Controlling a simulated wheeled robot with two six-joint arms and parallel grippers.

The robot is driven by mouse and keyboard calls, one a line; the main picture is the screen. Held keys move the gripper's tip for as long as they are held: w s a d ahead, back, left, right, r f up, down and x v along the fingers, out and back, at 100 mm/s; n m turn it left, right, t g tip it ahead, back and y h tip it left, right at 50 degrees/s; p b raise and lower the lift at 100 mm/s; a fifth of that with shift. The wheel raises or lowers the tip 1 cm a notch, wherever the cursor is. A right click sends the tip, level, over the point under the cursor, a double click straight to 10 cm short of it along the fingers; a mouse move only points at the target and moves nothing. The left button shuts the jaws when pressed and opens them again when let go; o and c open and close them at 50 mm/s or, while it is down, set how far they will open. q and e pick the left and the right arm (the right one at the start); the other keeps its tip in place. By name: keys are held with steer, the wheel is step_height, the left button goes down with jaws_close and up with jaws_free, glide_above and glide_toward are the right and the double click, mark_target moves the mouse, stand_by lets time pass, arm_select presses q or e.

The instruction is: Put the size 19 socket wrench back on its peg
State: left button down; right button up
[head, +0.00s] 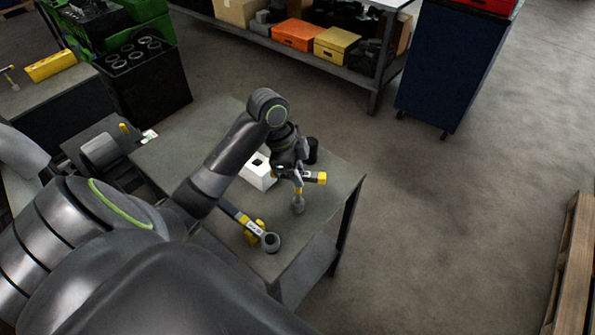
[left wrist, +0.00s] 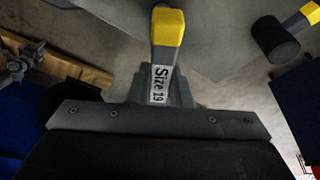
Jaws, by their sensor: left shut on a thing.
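The size 19 socket wrench (left wrist: 159,84) shows in the left wrist view with its white label and yellow end, held between my gripper's fingers. In the head view my left gripper (head: 294,171) is shut on it, above the right part of the grey table; the wrench's yellow end (head: 319,178) points right. A grey rounded part (head: 298,205) shows just below; I cannot tell whether it belongs to the wrench. I cannot make out the wrench's peg. My right gripper is not in view.
A labelled tool with a dark round head (head: 271,243) lies at the table's (head: 205,130) front. A white block (head: 257,172) and a black cylinder (head: 312,151) stand near my gripper. A blue cabinet (head: 446,65) and a pallet (head: 574,265) stand beyond. The floor between is clear.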

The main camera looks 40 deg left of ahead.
arm_select(q)
steer(key=shift+f+b, duration=0.45)
steer(key=shift+f, duration=0.45)
steer(key=c, duration=0.7)
jaws_free()
steer(key=shift+r+p, duration=0.25)
steer(key=shift+p, duration=0.05)
step_height(320, 180, up, 9)
steer(key=p, duration=0.9)
steer(key=shift+f+p, duration=0.15)
steer(key=shift+p, duration=0.15)
steer(key=shift+f, duration=0.1)
